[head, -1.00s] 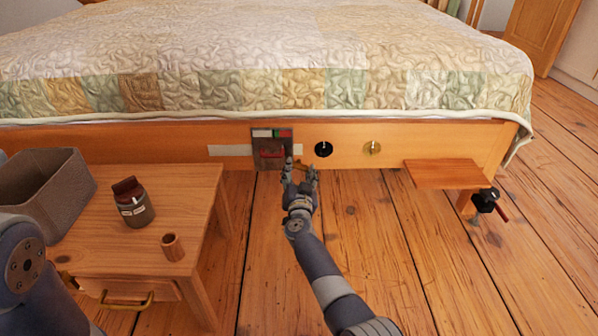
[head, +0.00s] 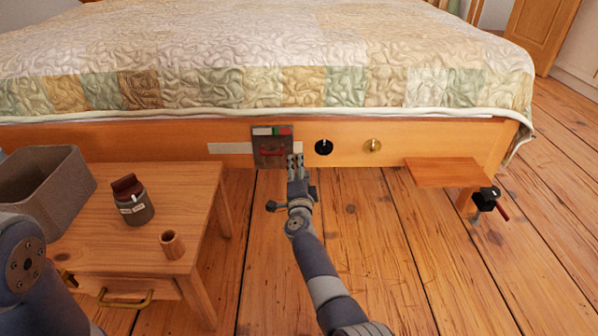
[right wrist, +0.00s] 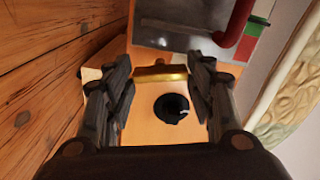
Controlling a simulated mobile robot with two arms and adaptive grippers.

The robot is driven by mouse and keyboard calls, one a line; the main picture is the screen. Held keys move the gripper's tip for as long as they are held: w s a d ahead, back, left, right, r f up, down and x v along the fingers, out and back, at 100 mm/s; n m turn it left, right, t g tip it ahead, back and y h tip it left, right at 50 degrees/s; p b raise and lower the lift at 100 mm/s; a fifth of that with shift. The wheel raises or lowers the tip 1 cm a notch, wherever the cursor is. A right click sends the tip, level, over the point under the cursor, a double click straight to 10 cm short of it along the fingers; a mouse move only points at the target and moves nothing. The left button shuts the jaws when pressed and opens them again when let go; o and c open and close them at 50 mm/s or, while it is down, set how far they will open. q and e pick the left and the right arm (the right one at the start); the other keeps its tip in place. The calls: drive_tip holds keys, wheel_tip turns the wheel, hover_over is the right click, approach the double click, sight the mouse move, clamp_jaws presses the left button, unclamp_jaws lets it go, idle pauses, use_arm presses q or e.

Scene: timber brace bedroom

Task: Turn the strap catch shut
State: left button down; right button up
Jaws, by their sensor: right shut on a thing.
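A dark plate (head: 262,147) with a red handle (head: 272,153) and white, green and red patches is on the wooden bed board; it also shows in the right wrist view (right wrist: 183,32). A brass bar (right wrist: 160,74), which I take for the strap catch's turning piece, sits beside the plate. My right gripper (head: 295,161) reaches the plate's lower right corner, hiding the bar in the head view. In the right wrist view its fingers (right wrist: 161,86) are on both ends of the bar, shut on it. My left arm shows at the left edge; its gripper is not visible.
A black knob (head: 323,147) and a brass knob (head: 373,146) are on the board to the right. A small wooden shelf (head: 440,173) with a clamp (head: 487,200) juts out farther right. A low table (head: 100,240) holds a bin (head: 45,195), jar (head: 133,205) and cup (head: 172,245).

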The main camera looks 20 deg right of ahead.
drive_tip(key=shift+m, duration=1.3)
drive_tip(key=o, duration=1.1)
drive_tip(key=shift+c, duration=0.2)
